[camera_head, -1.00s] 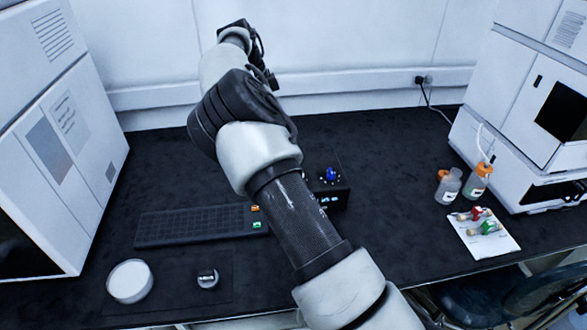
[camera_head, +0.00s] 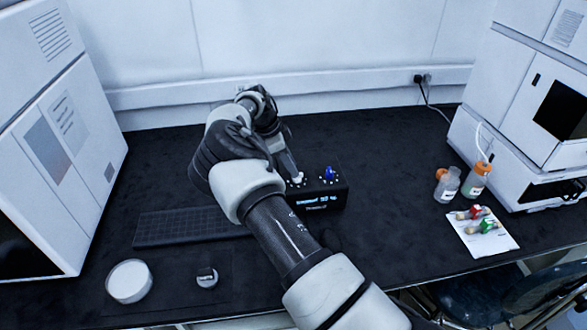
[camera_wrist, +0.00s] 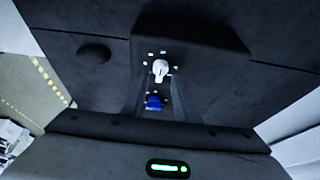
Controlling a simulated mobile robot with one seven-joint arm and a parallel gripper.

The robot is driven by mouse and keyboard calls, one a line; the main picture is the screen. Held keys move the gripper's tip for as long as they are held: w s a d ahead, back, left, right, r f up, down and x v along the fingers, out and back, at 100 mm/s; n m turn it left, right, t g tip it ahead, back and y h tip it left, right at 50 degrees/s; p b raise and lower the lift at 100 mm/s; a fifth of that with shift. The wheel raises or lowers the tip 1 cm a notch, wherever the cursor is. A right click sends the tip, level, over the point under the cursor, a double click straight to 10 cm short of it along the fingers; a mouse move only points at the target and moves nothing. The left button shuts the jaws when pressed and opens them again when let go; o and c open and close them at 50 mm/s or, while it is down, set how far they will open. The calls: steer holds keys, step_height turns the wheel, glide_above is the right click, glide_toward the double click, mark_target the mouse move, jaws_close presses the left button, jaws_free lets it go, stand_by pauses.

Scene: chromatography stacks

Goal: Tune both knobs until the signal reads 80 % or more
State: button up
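A small black box (camera_head: 337,200) stands on the bench with a white knob (camera_head: 297,179) and a blue knob (camera_head: 329,173) on top. Its lit front display (camera_head: 318,201) shows small text and a number, perhaps in the thirties, too small to read surely. My gripper (camera_wrist: 159,74) points down at the white knob, which also shows in the wrist view (camera_wrist: 160,66). Its two fingers stand apart on either side of this knob, with slight gaps seeming to show. The blue knob (camera_wrist: 154,102) appears below it, between the finger shafts.
A dark keyboard-like pad (camera_head: 180,227) lies left of the box, partly behind my arm. A white round dish (camera_head: 130,281) and a small metal piece (camera_head: 207,277) are at the front left. Bottles (camera_head: 447,185) and a card with vials (camera_head: 481,232) are at right. Tall instruments flank the bench.

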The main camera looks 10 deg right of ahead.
steer(key=shift+x, duration=1.1)
jaws_close()
steer(key=shift+a+n, duration=0.1)
steer(key=shift+n, duration=0.2)
steer(key=n+b, duration=0.1)
steer(key=n+t+b, duration=0.1)
steer(key=n, duration=0.1)
steer(key=shift+s+f+t, duration=0.1)
steer(key=shift+s+t, duration=0.15)
steer(key=shift+t, duration=0.05)
steer(key=n+b, duration=0.1)
steer(key=n, duration=0.1)
steer(key=n+t+y+b, duration=0.1)
steer(key=n+b, duration=0.1)
steer(key=n, duration=0.1)
steer(key=shift+s+d, duration=0.15)
steer(key=shift+d, duration=0.05)
steer(key=shift+t, duration=0.3)
